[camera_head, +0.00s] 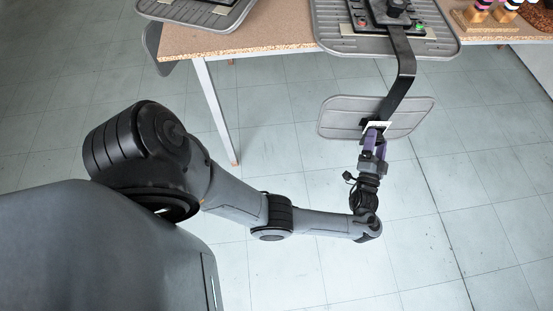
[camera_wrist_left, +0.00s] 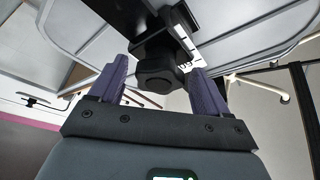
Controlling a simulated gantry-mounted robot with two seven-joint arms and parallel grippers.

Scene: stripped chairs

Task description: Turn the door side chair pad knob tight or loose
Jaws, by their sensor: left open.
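An upturned grey chair seat (camera_head: 335,40) lies on the table. A black bent bracket (camera_head: 403,70) runs from it down to a grey backrest pad (camera_head: 340,118) beyond the table edge. In the left wrist view a black knob (camera_wrist_left: 158,75) sits under the bracket mount. My left gripper (camera_head: 374,139), with purple fingers, is at the pad's near side. In the left wrist view the open fingers (camera_wrist_left: 158,84) stand on either side of the knob, with a gap showing at each side. In the head view I cannot make out the knob. My right gripper is not in view.
The wooden-topped table (camera_head: 240,38) has a pale metal leg (camera_head: 217,110). A second grey chair part (camera_head: 200,12) overhangs it at the upper left. Coloured items on a wooden stand (camera_head: 490,18) are at the upper right. The tiled floor (camera_head: 450,160) around my left arm is clear.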

